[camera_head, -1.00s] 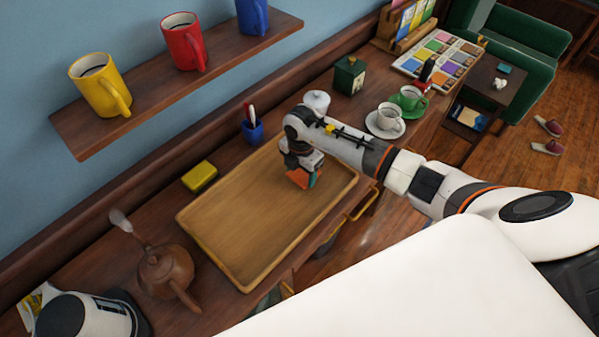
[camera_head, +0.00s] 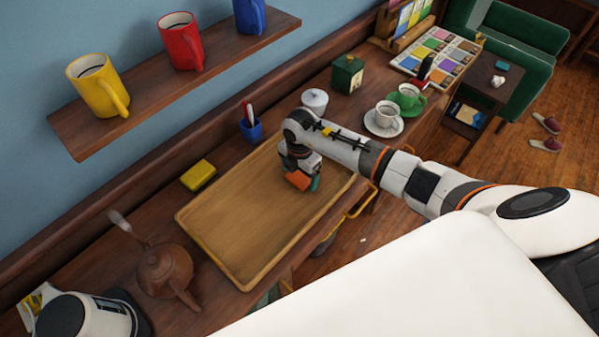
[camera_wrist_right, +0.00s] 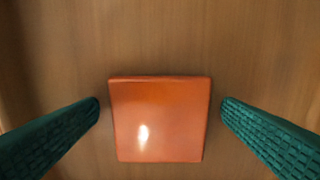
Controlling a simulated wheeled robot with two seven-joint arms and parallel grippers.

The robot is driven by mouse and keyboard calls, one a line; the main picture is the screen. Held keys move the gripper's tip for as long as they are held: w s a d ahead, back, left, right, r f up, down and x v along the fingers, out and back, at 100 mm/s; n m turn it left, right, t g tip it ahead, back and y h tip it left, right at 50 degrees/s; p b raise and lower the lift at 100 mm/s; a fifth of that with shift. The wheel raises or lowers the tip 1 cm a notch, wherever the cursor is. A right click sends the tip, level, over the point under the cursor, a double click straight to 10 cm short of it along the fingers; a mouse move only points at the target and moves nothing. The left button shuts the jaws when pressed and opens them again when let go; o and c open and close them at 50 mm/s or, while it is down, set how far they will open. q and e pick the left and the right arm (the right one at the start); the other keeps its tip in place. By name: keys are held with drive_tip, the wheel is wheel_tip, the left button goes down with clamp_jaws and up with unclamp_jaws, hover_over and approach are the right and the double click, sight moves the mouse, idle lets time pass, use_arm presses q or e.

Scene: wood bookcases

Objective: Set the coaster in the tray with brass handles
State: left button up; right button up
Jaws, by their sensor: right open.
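The wooden tray (camera_head: 240,225) lies on the long dark counter, with a low raised rim. My right gripper (camera_head: 303,183) is over its far right part. In the right wrist view my right gripper (camera_wrist_right: 160,104) is open, with a teal finger on each side of the orange square coaster (camera_wrist_right: 160,120). A narrow gap shows between the coaster and each fingertip. The coaster looks flat against the wood surface below; in the head view the gripper largely hides that spot. My left gripper is not in view.
A yellow block (camera_head: 198,175), a blue pen cup (camera_head: 251,130) and a white lidded pot (camera_head: 315,101) stand behind the tray. A white cup and saucer (camera_head: 384,122) stand to the right. The tray's left part is clear.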

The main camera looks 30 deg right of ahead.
sight(300, 177)
wheel_tip(300, 177, up, 12)
drive_tip(key=b, duration=0.3)
idle(0.4)
